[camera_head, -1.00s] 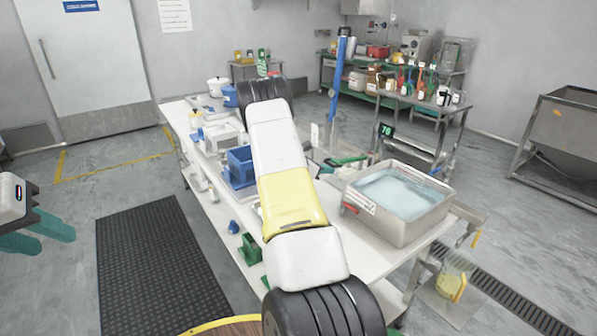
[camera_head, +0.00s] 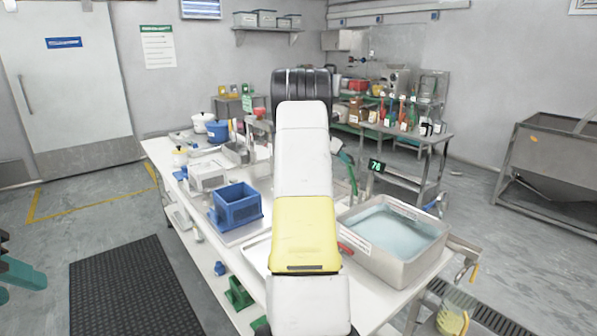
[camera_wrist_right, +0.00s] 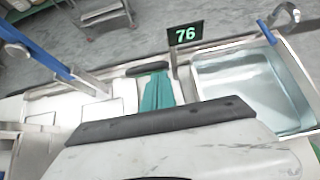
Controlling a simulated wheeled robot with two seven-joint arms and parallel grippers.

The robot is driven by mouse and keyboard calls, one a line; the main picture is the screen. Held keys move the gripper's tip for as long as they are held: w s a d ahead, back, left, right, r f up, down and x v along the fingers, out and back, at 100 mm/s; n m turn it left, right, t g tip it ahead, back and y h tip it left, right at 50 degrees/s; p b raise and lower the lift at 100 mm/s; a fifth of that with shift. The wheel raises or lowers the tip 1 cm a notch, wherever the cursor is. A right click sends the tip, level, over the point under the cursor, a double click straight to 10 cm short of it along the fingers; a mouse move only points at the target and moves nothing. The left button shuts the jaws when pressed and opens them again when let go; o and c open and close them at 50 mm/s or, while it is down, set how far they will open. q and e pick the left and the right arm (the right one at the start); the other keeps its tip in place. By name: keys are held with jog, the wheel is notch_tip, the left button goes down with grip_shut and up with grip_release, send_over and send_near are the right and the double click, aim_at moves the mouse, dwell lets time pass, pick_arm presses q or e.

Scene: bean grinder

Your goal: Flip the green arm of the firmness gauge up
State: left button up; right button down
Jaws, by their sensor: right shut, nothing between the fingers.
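My right gripper (camera_wrist_right: 158,78) shows in the right wrist view as teal fingers closed together, with nothing between them. In the head view my right arm hides most of it. A narrow green piece (camera_head: 351,176) stands steeply just right of that arm, near the digital display; I cannot tell for sure whether it is the gauge's green arm. The display (camera_head: 376,165) reads 76 and also shows in the right wrist view (camera_wrist_right: 185,34), right of my fingers. The gauge's body is not clearly visible. My left gripper (camera_head: 12,284) is open and empty at the left edge, partly cut off.
A metal water tank (camera_head: 395,240) stands at the table's right end. A blue box (camera_head: 236,204) and a white machine (camera_head: 207,176) stand left of my right arm. A blue post (camera_wrist_right: 35,45) rises left of the fingers. A bottle shelf stands behind.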

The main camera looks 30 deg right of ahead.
jog(key=d+r, duration=0.4)
jog(key=d, duration=0.9)
jog(key=shift+w+d, duration=0.4)
jog(key=shift+w, duration=0.05)
jog(key=shift+f, duration=0.2)
jog(key=v, duration=0.9)
jog(key=shift+w, duration=0.45)
